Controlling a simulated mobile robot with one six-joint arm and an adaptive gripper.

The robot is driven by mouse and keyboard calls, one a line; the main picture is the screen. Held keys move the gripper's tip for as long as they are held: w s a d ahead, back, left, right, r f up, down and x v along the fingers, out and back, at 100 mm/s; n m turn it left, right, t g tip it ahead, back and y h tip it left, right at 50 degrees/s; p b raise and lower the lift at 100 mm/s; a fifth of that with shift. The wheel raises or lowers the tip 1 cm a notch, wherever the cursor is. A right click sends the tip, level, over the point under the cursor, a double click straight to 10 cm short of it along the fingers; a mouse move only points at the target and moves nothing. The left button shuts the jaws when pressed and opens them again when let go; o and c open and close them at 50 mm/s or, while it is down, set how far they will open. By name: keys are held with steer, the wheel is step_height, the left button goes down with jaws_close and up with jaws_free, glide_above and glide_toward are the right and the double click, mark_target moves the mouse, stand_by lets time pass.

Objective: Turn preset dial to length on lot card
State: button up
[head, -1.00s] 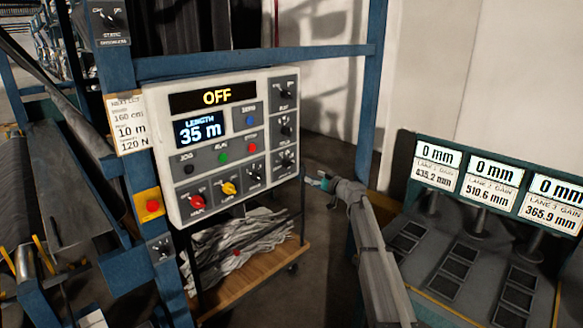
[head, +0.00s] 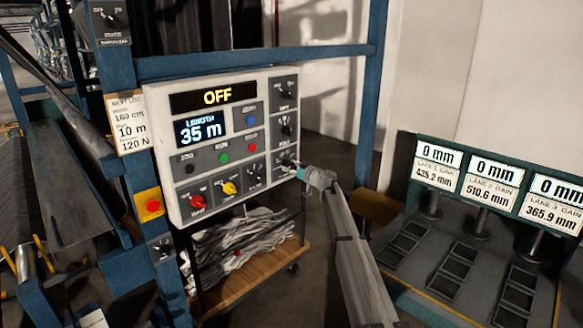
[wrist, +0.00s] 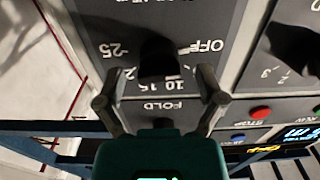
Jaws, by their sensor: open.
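The control panel (head: 222,140) faces me in the head view. Its upper display (head: 217,96) reads OFF and its length display (head: 200,131) reads 35 m. The lot card (head: 128,124) at its left reads 160 cm, 10 m and 120 N. My gripper (head: 300,173) is at the panel's lower right dial. In the wrist view, upside down, the open fingers (wrist: 158,76) stand on either side of a black knob (wrist: 158,56). Marks OFF, 10, 15 and 25 show around it; another is partly hidden. Its pointer and finger contact are unclear.
Another dial (wrist: 292,45) sits beside the knob in the wrist view. A red emergency button (head: 153,206) is left of the panel. A cart (head: 250,278) with grey scrap stands below. A teal console (head: 500,185) with lane readouts is at right.

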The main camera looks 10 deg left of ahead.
steer(key=shift+w+a, duration=0.35)
steer(key=shift+a, duration=0.05)
steer(key=c, duration=1.1)
steer(key=shift+d, duration=0.2)
steer(key=shift+c, duration=0.2)
steer(key=shift+a, duration=0.1)
